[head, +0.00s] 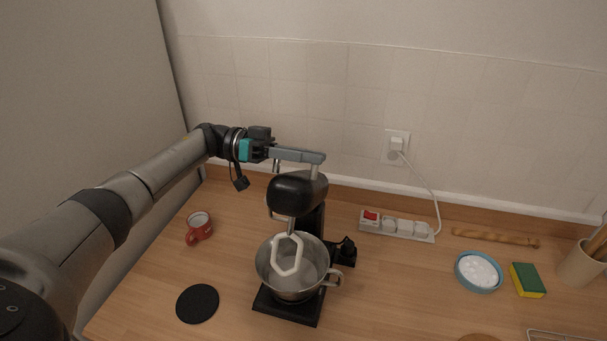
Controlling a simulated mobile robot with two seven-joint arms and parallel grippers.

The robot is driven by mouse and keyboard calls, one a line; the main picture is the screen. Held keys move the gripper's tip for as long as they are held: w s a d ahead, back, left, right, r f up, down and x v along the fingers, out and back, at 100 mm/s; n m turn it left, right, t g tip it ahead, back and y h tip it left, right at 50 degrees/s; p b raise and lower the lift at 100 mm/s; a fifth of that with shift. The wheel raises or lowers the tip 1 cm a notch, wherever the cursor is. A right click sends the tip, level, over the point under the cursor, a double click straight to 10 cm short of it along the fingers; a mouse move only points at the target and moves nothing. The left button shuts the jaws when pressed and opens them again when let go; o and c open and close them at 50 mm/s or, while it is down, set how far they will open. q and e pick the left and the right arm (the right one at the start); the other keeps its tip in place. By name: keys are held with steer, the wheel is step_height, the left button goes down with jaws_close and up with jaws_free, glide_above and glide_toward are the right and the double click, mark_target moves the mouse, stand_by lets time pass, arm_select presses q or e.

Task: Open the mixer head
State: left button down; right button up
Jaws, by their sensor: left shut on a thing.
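The black stand mixer stands on the wooden counter in the head view, its head (297,192) on top of its column (313,220). The head looks raised, with the pale beater (287,256) hanging from it over the steel bowl (268,268). The bowl sits on the black base (287,306). My left gripper (316,166) reaches in from the left above the head. Its fingers are shut on the top of the mixer head, though the exact contact is hard to see. My right gripper is out of view.
A red mug (199,233) and a black round mat (197,304) lie left of the mixer. A power strip (397,226) is behind right. A blue bowl (479,286) and a sponge (527,280) lie at the right.

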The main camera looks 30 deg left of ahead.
arm_select(q)
steer(key=shift+w+a+r+n+b, duration=0.15)
steer(key=shift+w+r+n+b, duration=0.15)
steer(key=shift+w, duration=0.3)
steer(key=shift+w+a+r+n+b, duration=0.1)
steer(key=shift+w+r+n+b, duration=0.15)
steer(key=shift+w+n, duration=0.25)
steer(key=shift+w+a+r+n+b, duration=0.2)
steer(key=shift+w+n+b, duration=0.1)
steer(key=shift+w, duration=0.35)
steer(key=c, duration=0.8)
jaws_free()
steer(key=shift+f, duration=0.1)
steer(key=shift+c, duration=0.2)
